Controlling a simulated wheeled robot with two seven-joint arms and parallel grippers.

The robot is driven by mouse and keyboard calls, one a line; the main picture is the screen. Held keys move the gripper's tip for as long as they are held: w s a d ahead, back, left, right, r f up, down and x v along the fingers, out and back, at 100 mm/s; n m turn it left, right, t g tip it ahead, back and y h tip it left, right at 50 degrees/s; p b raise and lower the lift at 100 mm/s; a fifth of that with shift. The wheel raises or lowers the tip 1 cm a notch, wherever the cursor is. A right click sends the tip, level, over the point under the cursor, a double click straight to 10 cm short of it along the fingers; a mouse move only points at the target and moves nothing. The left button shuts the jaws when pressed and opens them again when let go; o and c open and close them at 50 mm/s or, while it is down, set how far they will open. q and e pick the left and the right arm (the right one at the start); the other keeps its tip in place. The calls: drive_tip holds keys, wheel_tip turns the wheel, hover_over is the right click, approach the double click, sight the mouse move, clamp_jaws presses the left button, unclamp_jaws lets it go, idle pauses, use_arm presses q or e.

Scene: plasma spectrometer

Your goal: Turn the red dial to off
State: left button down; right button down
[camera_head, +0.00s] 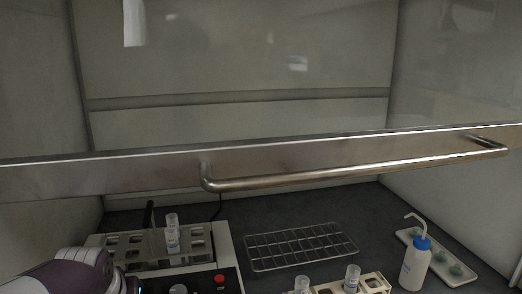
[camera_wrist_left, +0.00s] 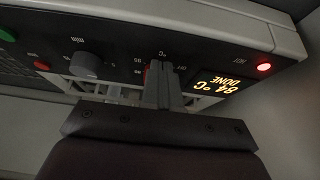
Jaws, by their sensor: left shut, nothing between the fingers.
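The red dial (camera_wrist_left: 147,74) shows only as a sliver of red in the left wrist view, on the dark front panel (camera_wrist_left: 125,40), which appears upside down. My left gripper (camera_wrist_left: 163,70) is shut, its fingertips right in front of the dial and hiding most of it. I cannot tell whether they touch it or where its pointer stands. My right gripper is not in view.
A grey knob (camera_wrist_left: 86,64) and a red button (camera_wrist_left: 41,66) lie left of the fingers; a lit red lamp (camera_wrist_left: 264,67) lies right. In the head view, a metal sash handle (camera_head: 350,170) crosses above the bench. A wire rack (camera_head: 300,246) and wash bottle (camera_head: 415,266) stand farther right.

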use_arm(q)
drive_tip(key=shift+w+d+r, duration=0.1)
drive_tip(key=shift+w+d, duration=0.05)
drive_tip(key=shift+d, duration=0.05)
drive_tip(key=shift+s+d, duration=0.1)
drive_tip(key=shift+s, duration=0.15)
wheel_tip(320, 180, up, 6)
drive_tip(key=p, duration=0.5)
drive_tip(key=shift+s, duration=0.15)
